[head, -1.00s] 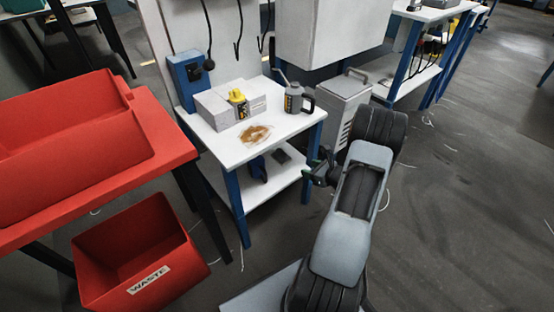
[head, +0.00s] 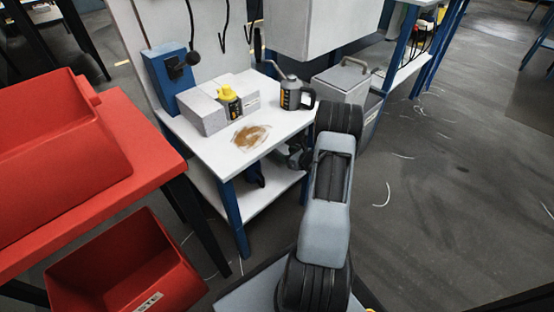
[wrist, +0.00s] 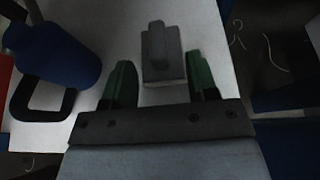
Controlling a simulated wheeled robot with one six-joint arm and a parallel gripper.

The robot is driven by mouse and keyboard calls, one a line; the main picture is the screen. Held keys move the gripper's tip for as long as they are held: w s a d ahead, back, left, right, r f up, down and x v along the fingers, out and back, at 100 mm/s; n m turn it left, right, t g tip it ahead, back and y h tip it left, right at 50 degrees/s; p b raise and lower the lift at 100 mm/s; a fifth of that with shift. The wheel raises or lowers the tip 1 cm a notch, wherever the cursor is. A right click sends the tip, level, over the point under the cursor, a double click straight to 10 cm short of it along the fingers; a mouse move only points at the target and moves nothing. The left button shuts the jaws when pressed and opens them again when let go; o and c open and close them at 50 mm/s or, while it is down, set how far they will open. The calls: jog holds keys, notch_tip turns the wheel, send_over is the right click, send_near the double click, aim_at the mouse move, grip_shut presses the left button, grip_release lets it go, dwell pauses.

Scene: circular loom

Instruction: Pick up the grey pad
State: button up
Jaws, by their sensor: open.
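The grey pad (wrist: 163,66), a small block with a raised grip on top, lies on the white lower shelf (head: 262,203) of the workbench. In the wrist view it is ahead of my gripper (wrist: 159,80), roughly centred between the two green fingers. The fingers are apart and empty, and a gap shows on each side of the pad. In the head view my gripper (head: 296,157) is at the right side of the bench, between top and shelf, and the pad is hidden there.
A blue spray-type bottle (wrist: 52,54) with a black loop lies left of the pad. A red waste bin (head: 125,262) stands left.

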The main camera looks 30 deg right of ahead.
aim_at(278, 152)
jog(key=shift+b+x, duration=1.55)
jog(key=shift+x, duration=1.3)
jog(key=shift+s+a+f, duration=0.1)
jog(key=shift+a, duration=0.1)
jog(key=shift+c, duration=0.5)
grip_shut()
